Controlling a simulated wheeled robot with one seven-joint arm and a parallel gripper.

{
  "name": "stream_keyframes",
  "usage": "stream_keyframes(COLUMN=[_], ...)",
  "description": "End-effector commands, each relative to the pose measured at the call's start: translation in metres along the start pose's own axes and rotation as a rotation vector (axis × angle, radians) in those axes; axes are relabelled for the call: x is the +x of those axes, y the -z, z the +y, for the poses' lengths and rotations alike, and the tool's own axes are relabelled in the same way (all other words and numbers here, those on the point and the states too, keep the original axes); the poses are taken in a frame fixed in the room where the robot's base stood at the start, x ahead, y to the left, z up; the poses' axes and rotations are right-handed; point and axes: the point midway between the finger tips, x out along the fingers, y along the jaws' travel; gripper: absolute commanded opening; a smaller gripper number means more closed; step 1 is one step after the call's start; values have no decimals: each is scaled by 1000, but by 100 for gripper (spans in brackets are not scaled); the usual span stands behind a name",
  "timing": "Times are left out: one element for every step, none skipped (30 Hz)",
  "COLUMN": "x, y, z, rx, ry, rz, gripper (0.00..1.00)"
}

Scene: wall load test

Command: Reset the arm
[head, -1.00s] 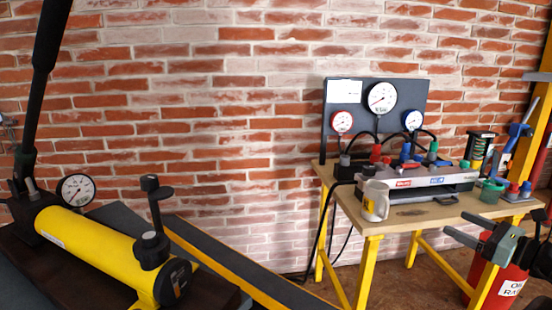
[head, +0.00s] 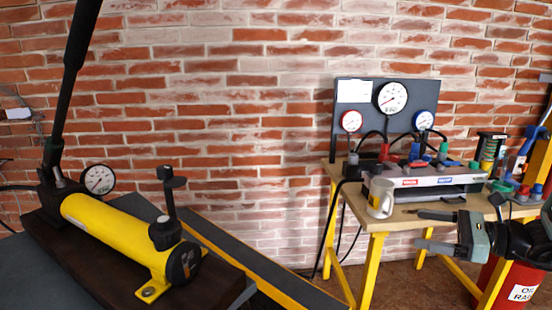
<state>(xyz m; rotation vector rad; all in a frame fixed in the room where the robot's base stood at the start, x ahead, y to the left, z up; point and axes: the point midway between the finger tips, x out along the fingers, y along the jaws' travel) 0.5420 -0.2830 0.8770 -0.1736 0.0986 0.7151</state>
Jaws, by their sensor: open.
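My gripper (head: 437,230) is at the lower right of the head view, in front of the wooden workbench (head: 403,221). Its two dark fingers point left and stand apart, with nothing between them. My arm behind it runs off the right edge of the picture.
A yellow hand pump (head: 115,230) with a long black lever and a gauge (head: 98,180) stands at the left. The bench holds a gauge panel (head: 358,93), a mug (head: 380,198) and a manifold box (head: 440,184). A red drum (head: 492,280) stands below my gripper.

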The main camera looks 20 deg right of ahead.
Motion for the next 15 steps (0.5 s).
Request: stream_keyframes(x=[15, 24, 36, 45, 54, 66, 75, 82, 89, 94, 98, 102, 104, 106, 107], y=[-6, -9, -13, -16, -19, -24, -26, -29, -32, -33, -35, -37, -38, -38, -40], z=[12, 21, 33, 44, 56, 74, 88, 103, 122, 135, 148, 166, 178, 190, 205], rx=[-32, -53, -85, -113, -145, -193, -234, -276, -335, -382, -430, -496, -547, -601, -676], ry=[-75, -124, -193, -251, -316, -407, -478, -550, -644, -712, -779, -867, -932, -995, -1078], rz=[15, 25, 41, 53, 67, 85, 99, 114, 131, 144, 155, 168, 177, 185, 193], gripper=[83, 83, 83, 83, 83, 83, 83, 83, 83, 83, 83, 83, 83, 83, 83])
